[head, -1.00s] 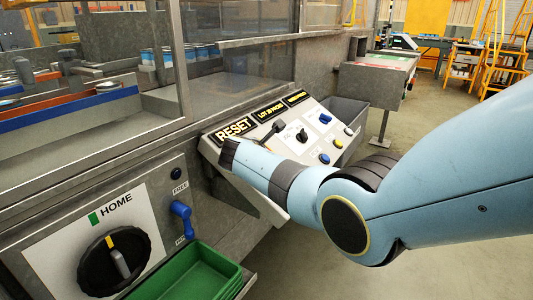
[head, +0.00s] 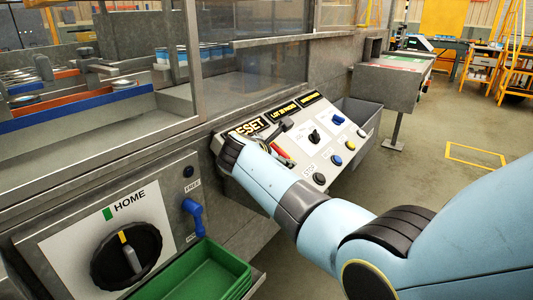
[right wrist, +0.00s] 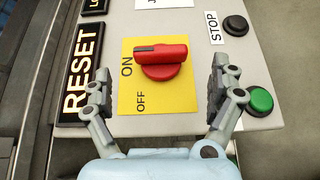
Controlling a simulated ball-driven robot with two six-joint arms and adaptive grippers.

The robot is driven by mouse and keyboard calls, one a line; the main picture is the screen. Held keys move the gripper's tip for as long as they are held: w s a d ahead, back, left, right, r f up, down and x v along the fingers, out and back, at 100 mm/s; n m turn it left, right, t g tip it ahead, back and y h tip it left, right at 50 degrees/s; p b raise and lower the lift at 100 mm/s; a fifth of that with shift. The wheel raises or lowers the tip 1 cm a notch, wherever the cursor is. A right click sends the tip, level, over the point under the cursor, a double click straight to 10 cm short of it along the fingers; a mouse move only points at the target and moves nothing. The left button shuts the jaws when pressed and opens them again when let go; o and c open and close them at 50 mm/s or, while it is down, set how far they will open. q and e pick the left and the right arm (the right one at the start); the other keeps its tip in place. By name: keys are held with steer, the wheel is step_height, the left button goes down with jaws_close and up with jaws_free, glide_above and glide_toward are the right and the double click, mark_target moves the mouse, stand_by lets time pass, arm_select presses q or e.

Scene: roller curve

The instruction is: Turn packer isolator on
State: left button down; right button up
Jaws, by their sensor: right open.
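A red rotary switch (right wrist: 162,58) sits on a yellow plate (right wrist: 125,88) marked ON and OFF on the sloped control panel. Its dark marker line points left in the right wrist view, near the ON lettering. I see no packer name on it. In the head view a bit of the red switch (head: 284,158) shows beside my right gripper (head: 280,144). In the right wrist view my right gripper (right wrist: 150,55) is open, one finger each side of the switch with gaps, apparently not touching it. My left gripper is out of view.
The panel carries a RESET sign (right wrist: 82,70), a black STOP button (right wrist: 236,25) and a green button (right wrist: 260,101) close to the right finger. A HOME dial (head: 126,256), blue handle (head: 194,217) and green trays (head: 205,275) are at lower left. Floor at right is open.

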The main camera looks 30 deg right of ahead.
steer(key=v, duration=0.6)
steer(key=shift+s+a, duration=0.2)
steer(key=shift+r, duration=0.1)
steer(key=s+a+f+m+g+y+b, duration=0.1)
steer(key=s+f+m+y, duration=0.1)
steer(key=s+f, duration=0.65)
steer(key=s+a+f+m+g+y+b, duration=0.15)
steer(key=s+f, duration=0.25)
steer(key=f, duration=1)
steer(key=s+a+f+m+g+y, duration=0.1)
steer(key=s+f+m+y, duration=0.15)
steer(key=s+f, duration=0.7)
steer(key=s+f+m+g+y, duration=0.1)
steer(key=s+f+m, duration=0.3)
steer(key=s, duration=0.7)
steer(key=s+d+f+m+g+y+b, duration=0.1)
steer(key=s+f+m, duration=0.3)
steer(key=s+f, duration=0.4)
steer(key=s+d+f+m+g+y+b, duration=0.1)
steer(key=s+f+m, duration=0.3)
steer(key=s, duration=1.2)
step_height(320, 180, down, 3)
steer(key=shift+s+d+f+m, duration=0.1)
steer(key=shift+s+d+m, duration=0.1)
steer(key=shift+m, duration=0.1)
steer(key=shift+a+g, duration=0.1)
steer(key=shift+g, duration=0.15)
